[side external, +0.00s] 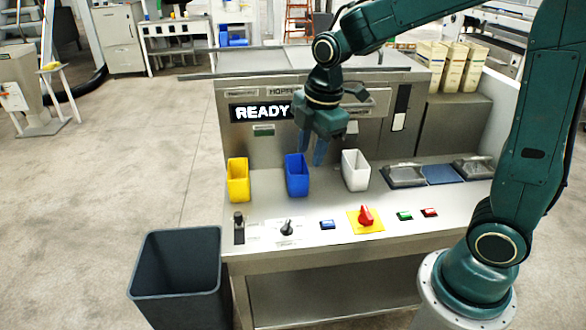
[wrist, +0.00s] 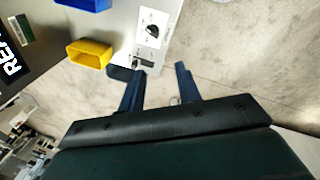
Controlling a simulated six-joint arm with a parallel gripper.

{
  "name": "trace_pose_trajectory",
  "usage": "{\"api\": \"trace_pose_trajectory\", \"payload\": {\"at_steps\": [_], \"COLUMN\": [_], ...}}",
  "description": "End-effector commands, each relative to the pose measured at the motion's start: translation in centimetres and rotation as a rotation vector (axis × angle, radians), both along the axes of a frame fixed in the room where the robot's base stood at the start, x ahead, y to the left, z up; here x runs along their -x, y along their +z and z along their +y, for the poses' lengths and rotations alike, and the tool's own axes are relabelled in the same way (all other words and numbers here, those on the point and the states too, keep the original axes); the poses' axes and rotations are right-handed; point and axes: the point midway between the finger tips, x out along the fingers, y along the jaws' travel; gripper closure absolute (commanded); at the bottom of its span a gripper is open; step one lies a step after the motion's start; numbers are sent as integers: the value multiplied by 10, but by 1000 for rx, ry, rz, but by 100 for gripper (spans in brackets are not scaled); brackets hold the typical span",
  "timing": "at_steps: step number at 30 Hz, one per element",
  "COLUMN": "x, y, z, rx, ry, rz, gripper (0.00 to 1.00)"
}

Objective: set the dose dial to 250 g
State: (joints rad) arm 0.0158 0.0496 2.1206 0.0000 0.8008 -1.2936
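The dose dial appears to be the small black knob (side external: 287,229) on a pale scale plate at the front left of the steel bench. Its markings are too small to read. It also shows at the top of the wrist view, as a black knob (wrist: 153,31) on a white plate. My gripper (side external: 312,160) is raised over the bench, in front of the READY display and overlapping the blue bin in the picture. In the wrist view its two fingers (wrist: 162,68) are apart with nothing held between them. The dial lies beyond the fingertips, not touched.
Yellow (side external: 238,181), blue (side external: 297,178) and white (side external: 356,172) bins stand behind the controls. A black-handled slider (side external: 239,228) is left of the dial. A blue button (side external: 327,225) and red knob (side external: 366,216) are right of it. A dark waste bin (side external: 178,262) stands at the bench's left.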

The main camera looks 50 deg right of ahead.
Motion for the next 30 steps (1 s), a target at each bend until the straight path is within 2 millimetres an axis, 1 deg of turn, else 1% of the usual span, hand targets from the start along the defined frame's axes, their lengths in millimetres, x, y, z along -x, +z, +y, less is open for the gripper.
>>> {"api": "trace_pose_trajectory", "payload": {"at_steps": [1, 3, 9, 12, 16, 18, 21, 30], "x": [-8, -19, -45, -56, -65, -69, -71, -72], "y": [-10, -22, -59, -78, -98, -105, -111, -114], "z": [-1, -1, -3, -4, -4, -5, -5, -5], "rx": [9, 21, 44, 50, 54, 55, 56, 55], "ry": [55, 137, 375, 484, 596, 638, 673, 686], "rz": [20, 41, 99, 126, 149, 157, 163, 165], "gripper": [66, 66, 66, 66, 66, 66, 66, 66]}}
